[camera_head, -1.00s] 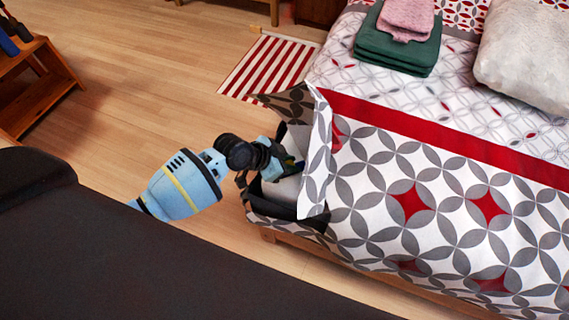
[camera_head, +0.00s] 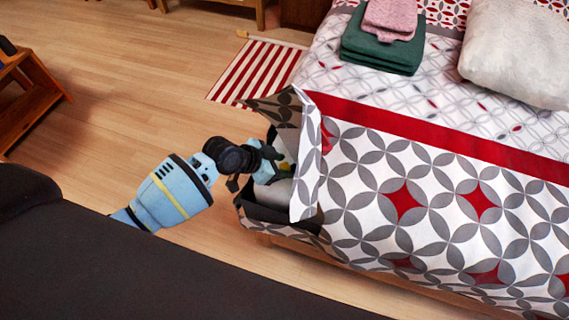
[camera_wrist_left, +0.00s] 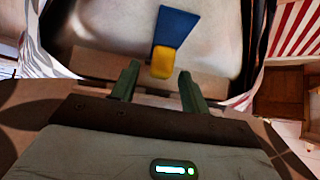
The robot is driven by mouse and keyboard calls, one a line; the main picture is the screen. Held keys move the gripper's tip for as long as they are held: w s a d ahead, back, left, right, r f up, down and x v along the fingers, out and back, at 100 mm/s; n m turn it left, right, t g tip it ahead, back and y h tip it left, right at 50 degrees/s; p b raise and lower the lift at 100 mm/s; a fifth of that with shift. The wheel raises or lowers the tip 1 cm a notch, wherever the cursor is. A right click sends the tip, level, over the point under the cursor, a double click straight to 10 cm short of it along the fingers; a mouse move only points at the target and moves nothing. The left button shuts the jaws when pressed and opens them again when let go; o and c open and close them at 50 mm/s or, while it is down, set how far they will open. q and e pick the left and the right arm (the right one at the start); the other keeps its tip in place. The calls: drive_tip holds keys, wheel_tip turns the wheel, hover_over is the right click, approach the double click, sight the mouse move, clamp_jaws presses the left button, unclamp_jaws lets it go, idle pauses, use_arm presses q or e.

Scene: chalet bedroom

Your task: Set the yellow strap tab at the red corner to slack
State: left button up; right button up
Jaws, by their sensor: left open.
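The yellow strap tab (camera_wrist_left: 163,62) hangs at the end of a blue strap (camera_wrist_left: 177,27) against a pale surface inside the opened bed corner. My left gripper (camera_wrist_left: 158,84) is open, with its two dark green fingers either side of the tab's line. The tab shows just beyond the fingertips, with nothing held. In the head view my left gripper (camera_head: 274,160) is at the folded-back cover, which partly hides the corner. A red marking on the corner itself cannot be made out. My right gripper is not in view.
The patterned bed cover (camera_head: 400,205) folds up beside the opening, close to my gripper. Green and pink folded textiles (camera_head: 382,45) and a pillow (camera_head: 520,55) lie on the bed. A striped rug (camera_head: 258,70) and clear wooden floor (camera_head: 150,80) are at left.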

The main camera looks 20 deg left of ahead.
use_arm(q)
drive_tip(key=p+v, duration=0.1)
drive_tip(key=v, duration=0.4)
drive_tip(key=shift+r, duration=0.15)
drive_tip(key=shift+s+a+r, duration=0.3)
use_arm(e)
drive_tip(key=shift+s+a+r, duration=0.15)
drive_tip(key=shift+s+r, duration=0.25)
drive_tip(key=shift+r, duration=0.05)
